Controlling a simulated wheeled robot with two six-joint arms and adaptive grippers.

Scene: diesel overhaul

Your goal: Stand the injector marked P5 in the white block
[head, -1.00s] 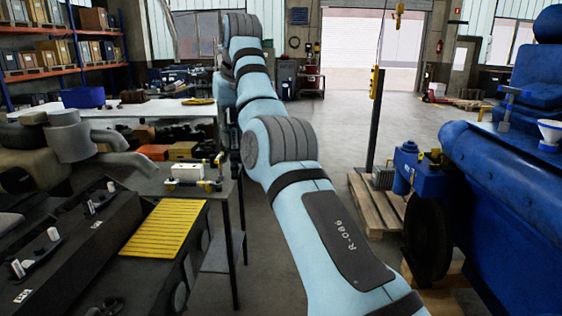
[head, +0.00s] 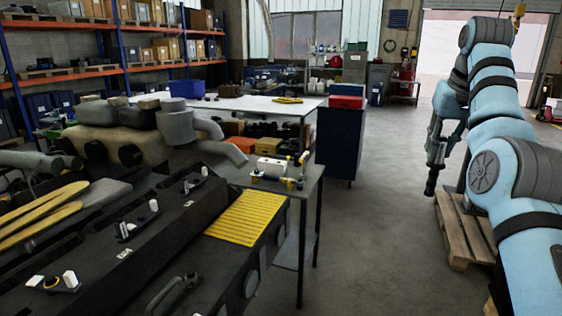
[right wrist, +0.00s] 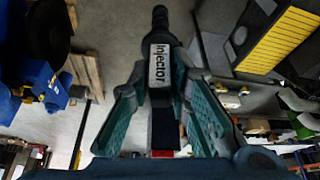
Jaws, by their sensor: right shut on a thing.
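My right gripper (head: 438,150) is at the right of the head view, above the floor and well apart from the bench. It is shut on a dark injector (head: 431,182), which hangs roughly upright below it. In the right wrist view the injector (right wrist: 160,65) sits between the green fingers, with a white label reading "Injector". No P5 mark can be read. The white block (head: 270,166) stands on the small dark bench in the middle of the head view, with yellow-ended parts beside it. Its holes are too small to make out. My left gripper is not in view.
A yellow ribbed mat (head: 246,218) lies left of the block's bench. A dark engine assembly (head: 110,245) fills the lower left. A dark blue cabinet (head: 340,140) stands behind the bench. A wooden pallet (head: 455,240) lies under my right arm. The floor between is clear.

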